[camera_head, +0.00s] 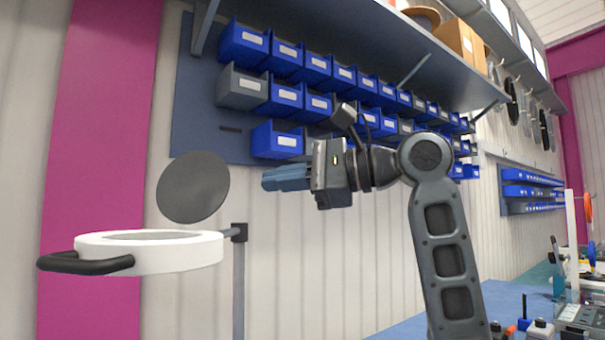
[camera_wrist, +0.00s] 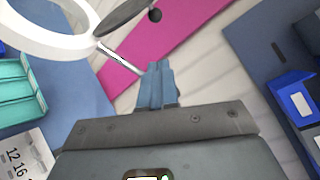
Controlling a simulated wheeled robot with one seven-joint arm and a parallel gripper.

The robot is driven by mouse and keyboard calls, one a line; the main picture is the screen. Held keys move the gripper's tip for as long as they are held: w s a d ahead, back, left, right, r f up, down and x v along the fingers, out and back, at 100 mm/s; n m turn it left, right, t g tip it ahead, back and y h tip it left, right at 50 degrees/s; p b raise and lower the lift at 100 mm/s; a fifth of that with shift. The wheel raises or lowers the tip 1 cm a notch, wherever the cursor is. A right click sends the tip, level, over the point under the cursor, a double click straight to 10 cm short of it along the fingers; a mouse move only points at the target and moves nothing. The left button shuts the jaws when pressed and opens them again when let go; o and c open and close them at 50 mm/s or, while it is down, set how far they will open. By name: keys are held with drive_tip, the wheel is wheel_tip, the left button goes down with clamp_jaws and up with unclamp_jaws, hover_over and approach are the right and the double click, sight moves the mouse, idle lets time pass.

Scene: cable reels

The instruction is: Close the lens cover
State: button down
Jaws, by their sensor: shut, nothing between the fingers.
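The lens cover (camera_head: 193,187) is a dark grey round disc, tilted up above the white lens ring (camera_head: 205,250). The ring has a black curved handle (camera_head: 85,263) at its front left and sits on a thin grey post. My gripper (camera_head: 268,179) is shut and empty, to the right of the cover and apart from it, pointing left. In the wrist view, the shut fingers (camera_wrist: 157,72) point up toward the ring's arm. There, part of the white ring (camera_wrist: 52,40) and the cover's dark edge (camera_wrist: 132,14) show at the top left, both cut off by the frame.
Blue and grey bins (camera_head: 285,95) hang on the wall panel behind my arm, under a shelf (camera_head: 350,40). A blue table with tools (camera_head: 540,328) is at the lower right. The space between my gripper and the cover looks clear.

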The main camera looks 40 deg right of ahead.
sight(198, 190)
drive_tip(key=w+a+p, duration=0.1)
drive_tip(key=w+a, duration=0.3)
drive_tip(key=a, duration=0.2)
drive_tip(key=shift+r, duration=0.45)
drive_tip(key=shift+s+a+r+n+p, duration=0.2)
drive_tip(key=shift+n+p, duration=0.1)
